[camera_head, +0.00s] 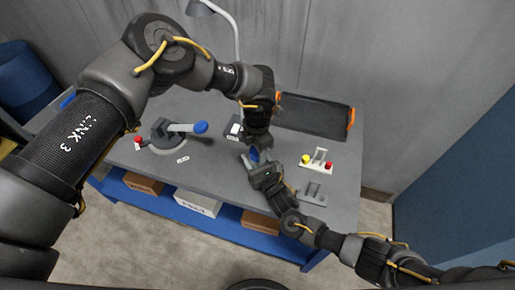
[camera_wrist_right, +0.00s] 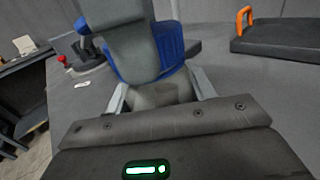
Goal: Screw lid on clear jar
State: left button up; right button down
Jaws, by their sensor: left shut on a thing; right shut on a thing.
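The blue ribbed lid (camera_wrist_right: 172,46) shows in the right wrist view, partly hidden behind my left gripper (camera_wrist_right: 128,42), which is shut on it from above. In the head view a bit of the blue lid (camera_head: 254,155) shows between the two grippers. The clear jar (camera_wrist_right: 160,95) looks greyish and sits directly under the lid, between the fingers of my right gripper (camera_wrist_right: 162,98). My right gripper (camera_head: 254,162) is shut on the jar from the front. I cannot tell whether the lid is seated on the jar's rim.
A lever device with a blue knob (camera_head: 200,127) stands on the left of the grey table (camera_head: 215,175). A black tray (camera_head: 312,116) with orange handles is at the back right. A white stand with yellow and red knobs (camera_head: 317,160) and a grey bracket (camera_head: 313,193) are at right.

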pick_arm(q)
jog(key=o, duration=1.2)
jog(key=shift+c, duration=0.2)
jog(key=shift+r, duration=0.1)
notch_tip(320, 180, up, 12)
pick_arm(e)
jog(key=shift+c, duration=2.3)
grip_release()
pick_arm(q)
jog(key=shift+f+b, duration=0.8)
jog(key=shift+f, duration=0.05)
pick_arm(e)
jog(key=v, duration=1)
jog(key=shift+s+d, duration=0.2)
jog(key=shift+s, duration=0.15)
pick_arm(q)
jog(key=shift+f, duration=0.1)
pick_arm(e)
jog(key=shift+s+f, duration=0.1)
